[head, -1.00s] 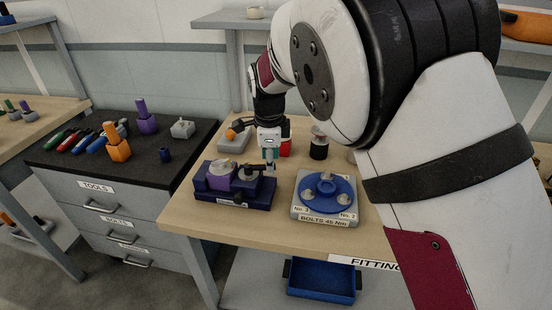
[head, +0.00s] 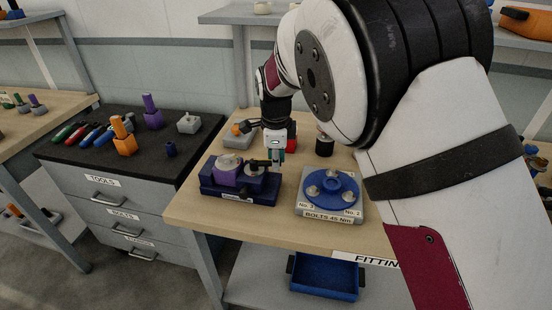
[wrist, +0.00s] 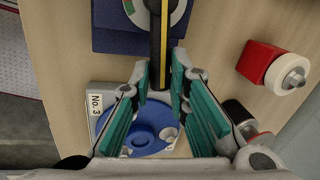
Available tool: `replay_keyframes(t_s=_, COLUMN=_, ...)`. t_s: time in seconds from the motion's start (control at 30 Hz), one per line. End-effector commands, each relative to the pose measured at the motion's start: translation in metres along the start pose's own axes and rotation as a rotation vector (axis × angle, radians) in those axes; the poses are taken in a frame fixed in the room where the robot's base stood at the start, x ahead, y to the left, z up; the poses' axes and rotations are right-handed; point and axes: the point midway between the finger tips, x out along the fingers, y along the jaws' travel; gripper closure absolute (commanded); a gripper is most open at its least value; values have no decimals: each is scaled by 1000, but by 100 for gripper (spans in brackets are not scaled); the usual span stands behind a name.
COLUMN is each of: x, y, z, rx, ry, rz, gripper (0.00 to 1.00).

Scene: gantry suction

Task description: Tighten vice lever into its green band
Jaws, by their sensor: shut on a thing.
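The dark blue vice (head: 238,190) with its purple jaw block (head: 228,172) stands on the left part of the wooden bench; its blue base also shows at the top of the wrist view (wrist: 115,38). The black vice lever (wrist: 157,45), with a yellow stripe, runs down from the top of the wrist view between my fingers. My gripper (wrist: 162,88), with teal pads, is shut on the lever near its end. In the head view my gripper (head: 276,163) is at the vice's right side. A dial (wrist: 178,12) with green and red parts is partly cut off; the lever covers some of it.
A grey plate (head: 318,213) with a blue bolt disc (head: 345,187) lies right of the vice. A red block (wrist: 256,62) with a white knob and a black cylinder (head: 324,147) stand behind. A dark tool cabinet (head: 75,150) is left. A blue bin (head: 325,277) is below.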

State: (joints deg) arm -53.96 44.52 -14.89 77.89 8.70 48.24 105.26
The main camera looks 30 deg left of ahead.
Motion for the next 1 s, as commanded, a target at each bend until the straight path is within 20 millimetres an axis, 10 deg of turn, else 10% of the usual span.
replay_keyframes(t_s=1.0, x=-8, y=37, z=17, rx=648, ry=130, rz=0, gripper=100)
